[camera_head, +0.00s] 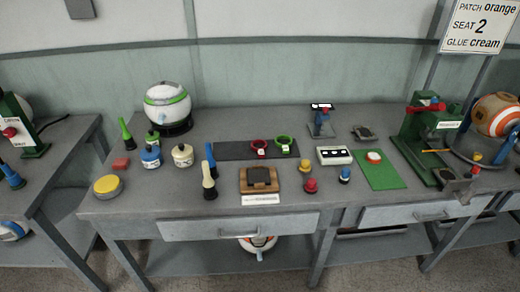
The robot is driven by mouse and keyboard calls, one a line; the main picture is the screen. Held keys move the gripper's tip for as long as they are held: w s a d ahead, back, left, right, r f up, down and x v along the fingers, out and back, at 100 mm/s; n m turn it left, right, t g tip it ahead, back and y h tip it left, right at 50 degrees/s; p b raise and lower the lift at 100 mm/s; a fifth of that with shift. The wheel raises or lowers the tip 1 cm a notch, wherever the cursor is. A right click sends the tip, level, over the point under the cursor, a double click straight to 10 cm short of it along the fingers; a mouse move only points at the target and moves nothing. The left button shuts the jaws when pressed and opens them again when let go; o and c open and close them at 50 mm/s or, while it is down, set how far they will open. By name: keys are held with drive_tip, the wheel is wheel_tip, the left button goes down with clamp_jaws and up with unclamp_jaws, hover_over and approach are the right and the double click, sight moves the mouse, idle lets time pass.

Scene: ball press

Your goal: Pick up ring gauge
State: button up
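Two ring-shaped tools lie side by side on a dark mat (230,151) in the middle of the workbench. One is a red ring (258,146) with a small white label, the other a green ring (283,144) with a white label to its right. They look like ring gauges; the labels are too small to read. Both lie uncovered, with nothing on top of them. My gripper is not in view.
Glue pots (182,155), brushes and a yellow-topped tin (108,186) stand left of the mat. A wooden block (260,181) lies in front; a white box (334,155) and green mat (380,170) lie right. A green press (425,135) stands far right. A sign (478,27) reads orange, 2, cream.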

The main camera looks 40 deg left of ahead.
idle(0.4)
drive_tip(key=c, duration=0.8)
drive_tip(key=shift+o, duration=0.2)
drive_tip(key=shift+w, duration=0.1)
